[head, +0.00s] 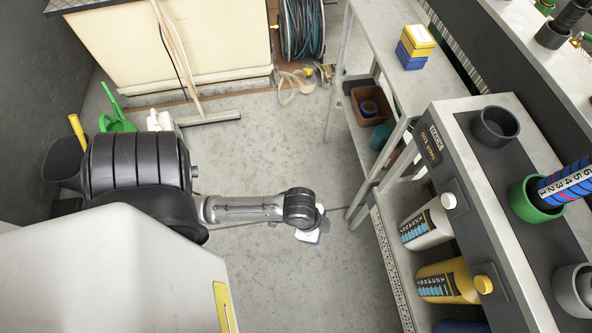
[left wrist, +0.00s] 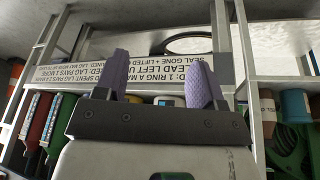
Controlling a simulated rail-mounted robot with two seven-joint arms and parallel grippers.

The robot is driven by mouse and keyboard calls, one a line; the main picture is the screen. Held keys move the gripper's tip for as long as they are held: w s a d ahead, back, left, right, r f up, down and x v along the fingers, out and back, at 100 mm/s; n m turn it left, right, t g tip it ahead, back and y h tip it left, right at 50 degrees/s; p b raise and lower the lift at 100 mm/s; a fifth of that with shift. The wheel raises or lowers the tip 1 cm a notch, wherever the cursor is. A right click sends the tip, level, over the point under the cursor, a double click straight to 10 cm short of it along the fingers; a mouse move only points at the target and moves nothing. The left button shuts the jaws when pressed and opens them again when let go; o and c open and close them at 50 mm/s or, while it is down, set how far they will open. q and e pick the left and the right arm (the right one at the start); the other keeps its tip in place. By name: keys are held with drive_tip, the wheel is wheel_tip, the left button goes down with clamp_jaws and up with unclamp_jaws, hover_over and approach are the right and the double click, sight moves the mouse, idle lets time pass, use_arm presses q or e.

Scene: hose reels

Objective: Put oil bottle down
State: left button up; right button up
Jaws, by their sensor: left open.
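I cannot tell which is the oil bottle. My left gripper (head: 318,238) hangs over the floor, left of these bottles and apart from them. In the left wrist view its two purple fingers (left wrist: 160,70) are spread with nothing held between them. My right gripper is not in view.
The counter (head: 462,118) carries dark and green cups. A grey bench (head: 385,45) with yellow and blue boxes (head: 415,47) stands behind it. The left wrist view shows a lettered panel (left wrist: 165,72) and shelved containers (left wrist: 53,122). The floor (head: 270,160) around my left gripper is clear.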

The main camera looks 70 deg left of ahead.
use_arm(q)
drive_tip(key=s+a+r+n+y, duration=0.1)
drive_tip(key=s+r+n+y, duration=0.1)
drive_tip(key=s+r+n, duration=0.2)
drive_tip(key=shift+s+a+r+t, duration=0.3)
drive_tip(key=shift+s+a, duration=0.05)
drive_tip(key=shift+s, duration=0.4)
drive_tip(key=shift+r, duration=0.1)
wheel_tip(320, 180, up, 54)
drive_tip(key=p, duration=5.4)
